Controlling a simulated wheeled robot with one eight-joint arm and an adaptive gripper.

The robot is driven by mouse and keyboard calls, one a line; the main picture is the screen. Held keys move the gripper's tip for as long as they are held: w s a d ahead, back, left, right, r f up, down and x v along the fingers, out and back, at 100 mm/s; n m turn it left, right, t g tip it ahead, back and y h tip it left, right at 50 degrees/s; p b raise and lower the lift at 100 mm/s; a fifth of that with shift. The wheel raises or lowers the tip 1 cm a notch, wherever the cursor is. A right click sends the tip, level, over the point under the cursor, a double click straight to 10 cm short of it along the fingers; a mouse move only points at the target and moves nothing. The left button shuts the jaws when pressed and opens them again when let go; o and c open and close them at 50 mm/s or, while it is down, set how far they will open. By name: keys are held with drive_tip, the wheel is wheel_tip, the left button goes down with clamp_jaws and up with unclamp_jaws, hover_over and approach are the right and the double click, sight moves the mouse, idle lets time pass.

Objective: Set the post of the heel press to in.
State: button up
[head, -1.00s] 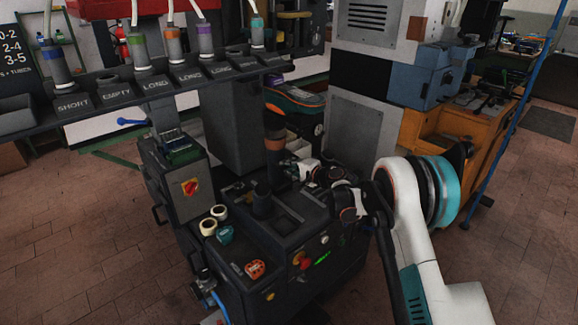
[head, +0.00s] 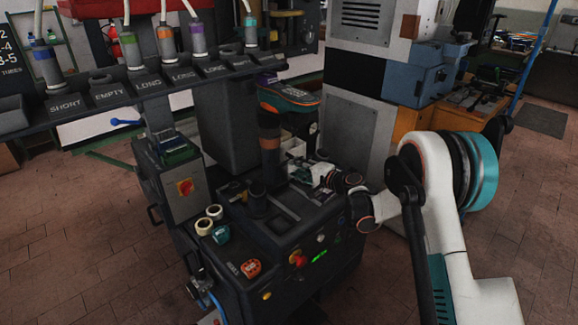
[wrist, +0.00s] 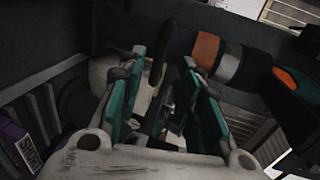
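The heel press (head: 290,235) is a dark machine with a shoe (head: 290,97) above its deck. Its upright post (head: 268,140) is dark with an orange-brown band. In the wrist view, an orange band and a grey ring on a dark column (wrist: 207,50) show at upper right, likely the same post. My gripper (head: 316,174) is low over the deck, right of the post. In the wrist view, its teal-padded fingers (wrist: 168,95) stand apart. A thin dark bar (wrist: 157,75) shows between or beyond them; I cannot tell whether it touches. I cannot read the post's setting.
A shelf (head: 120,92) with labelled tubes crosses the upper left. A control box with a red knob (head: 185,187) stands at the left. Tape rolls (head: 205,225) and an orange item (head: 251,268) lie on the front ledge. A grey cabinet (head: 345,130) stands behind.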

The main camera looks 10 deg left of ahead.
drive_tip(key=shift+v, duration=1.85)
drive_tip(key=s+d+r+n+g+h, duration=0.1)
drive_tip(key=s+d+r+n+h, duration=0.15)
drive_tip(key=s+d+r, duration=0.5)
drive_tip(key=s+d+r+n+h, duration=0.2)
drive_tip(key=s+d+r+h, duration=0.15)
drive_tip(key=s+r, duration=0.65)
drive_tip(key=s+d+f+n+h, duration=0.1)
drive_tip(key=s+d, duration=0.4)
drive_tip(key=s, duration=0.5)
drive_tip(key=s+d+f+n+g+h, duration=0.1)
drive_tip(key=s+d+h, duration=0.2)
drive_tip(key=s+d, duration=0.3)
drive_tip(key=s+d+f+n+h, duration=0.1)
drive_tip(key=s+d, duration=0.5)
drive_tip(key=s, duration=0.7)
drive_tip(key=shift+s+f+h, duration=0.3)
drive_tip(key=shift+f+h, duration=0.1)
drive_tip(key=shift+h, duration=0.2)
